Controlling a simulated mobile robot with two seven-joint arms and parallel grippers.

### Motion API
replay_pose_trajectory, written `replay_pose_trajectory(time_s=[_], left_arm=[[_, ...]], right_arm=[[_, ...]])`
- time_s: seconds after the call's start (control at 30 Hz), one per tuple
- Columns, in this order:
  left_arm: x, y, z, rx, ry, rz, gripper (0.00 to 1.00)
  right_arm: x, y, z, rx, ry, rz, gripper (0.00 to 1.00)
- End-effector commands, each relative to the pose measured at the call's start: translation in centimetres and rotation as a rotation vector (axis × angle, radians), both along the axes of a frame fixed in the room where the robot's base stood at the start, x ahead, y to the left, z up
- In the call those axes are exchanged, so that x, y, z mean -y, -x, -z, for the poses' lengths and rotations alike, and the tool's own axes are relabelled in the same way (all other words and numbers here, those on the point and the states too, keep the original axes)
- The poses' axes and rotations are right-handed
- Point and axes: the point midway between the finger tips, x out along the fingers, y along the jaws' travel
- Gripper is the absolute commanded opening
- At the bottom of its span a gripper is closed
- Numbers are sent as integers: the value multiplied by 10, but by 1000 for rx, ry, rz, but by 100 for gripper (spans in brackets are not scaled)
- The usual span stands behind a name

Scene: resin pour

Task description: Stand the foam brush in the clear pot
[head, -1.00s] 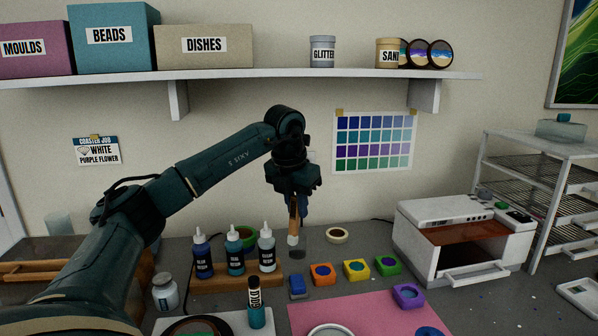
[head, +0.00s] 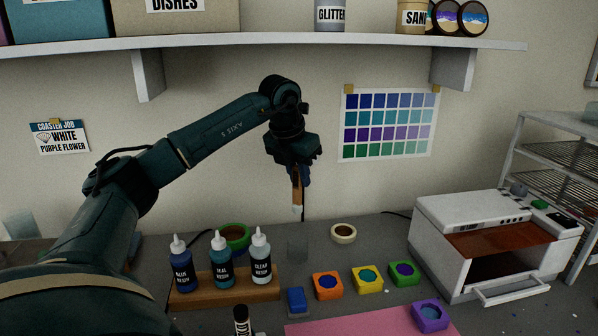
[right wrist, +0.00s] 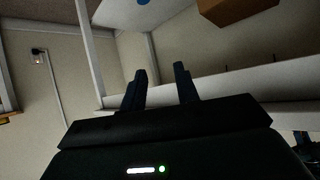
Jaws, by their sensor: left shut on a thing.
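The gripper hides the top of the handle. The clear pot (head: 297,250) is a faint see-through cup on the bench, below the brush in the picture. A gap shows between the brush's lower end and the pot's rim. My right gripper (right wrist: 162,88) shows in the right wrist view, fingers apart with nothing between them.
Resin bottles (head: 221,264) stand in a wooden rack (head: 225,292) left of the pot. A blue block (head: 297,300), coloured moulds (head: 328,287) and a tape roll (head: 343,233) lie around it. A white machine (head: 480,240) stands at right. A shelf (head: 300,42) hangs above.

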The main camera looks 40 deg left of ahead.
Motion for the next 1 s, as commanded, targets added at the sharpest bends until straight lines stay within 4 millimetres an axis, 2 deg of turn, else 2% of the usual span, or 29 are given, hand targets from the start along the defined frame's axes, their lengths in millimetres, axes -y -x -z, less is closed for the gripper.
replay_pose_trajectory(time_s=[0.1, 1.0], left_arm=[[0, 0, 13, 0, 0, 0, 0], [0, 0, 84, 0, 0, -1, 0]], right_arm=[[-3, -1, 6, 12, -5, -8, 31], [-15, -5, 29, 56, -87, -16, 31]])
